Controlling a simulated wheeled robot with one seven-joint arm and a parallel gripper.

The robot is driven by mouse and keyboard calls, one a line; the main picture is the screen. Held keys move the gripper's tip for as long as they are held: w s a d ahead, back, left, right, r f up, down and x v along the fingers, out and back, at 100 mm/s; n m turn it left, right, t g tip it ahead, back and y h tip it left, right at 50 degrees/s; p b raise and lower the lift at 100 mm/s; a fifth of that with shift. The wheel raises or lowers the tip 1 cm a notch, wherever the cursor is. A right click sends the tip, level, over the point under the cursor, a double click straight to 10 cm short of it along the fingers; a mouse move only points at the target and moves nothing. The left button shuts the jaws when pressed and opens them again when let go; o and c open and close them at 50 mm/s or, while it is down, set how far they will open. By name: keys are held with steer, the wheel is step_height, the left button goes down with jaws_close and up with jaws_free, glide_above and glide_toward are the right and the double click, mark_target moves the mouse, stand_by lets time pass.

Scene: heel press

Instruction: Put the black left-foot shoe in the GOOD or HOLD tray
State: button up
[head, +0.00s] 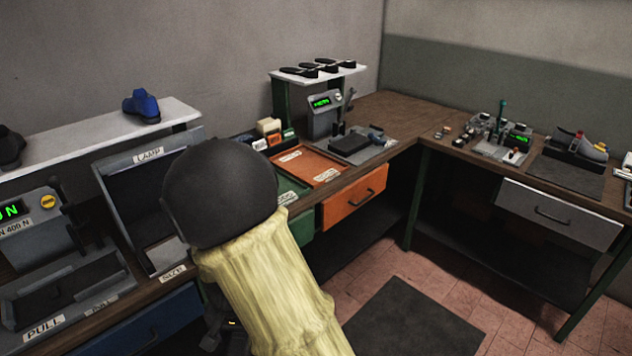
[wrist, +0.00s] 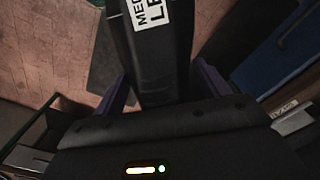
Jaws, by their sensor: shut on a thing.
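My gripper (wrist: 163,84) is shut on a black shoe-like object (wrist: 160,45) in the wrist view. Purple fingers press on both its sides. A white label on it reads in part "MED" and "LE"; the rest is cut off by the frame edge. In the head view my dark round wrist and yellow sleeve hide the fingers and the held thing. A green tray (head: 288,188) shows partly behind my wrist. An orange tray (head: 316,163) lies beyond it on the bench. Both carry white labels too small to read.
A lamp box (head: 150,205) and a pull tester (head: 65,290) stand at left. A blue shoe (head: 141,105) sits on the white shelf. A press (head: 350,140) stands beyond the orange tray. Drawers (head: 355,195) front the bench. The floor at right is open, with a dark mat (head: 410,320).

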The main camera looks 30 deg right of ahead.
steer(key=w+d+f+n, duration=0.6)
steer(key=w+d+f, duration=0.1)
steer(key=f, duration=0.4)
steer(key=shift+w+d, duration=0.4)
steer(key=shift+f, duration=0.1)
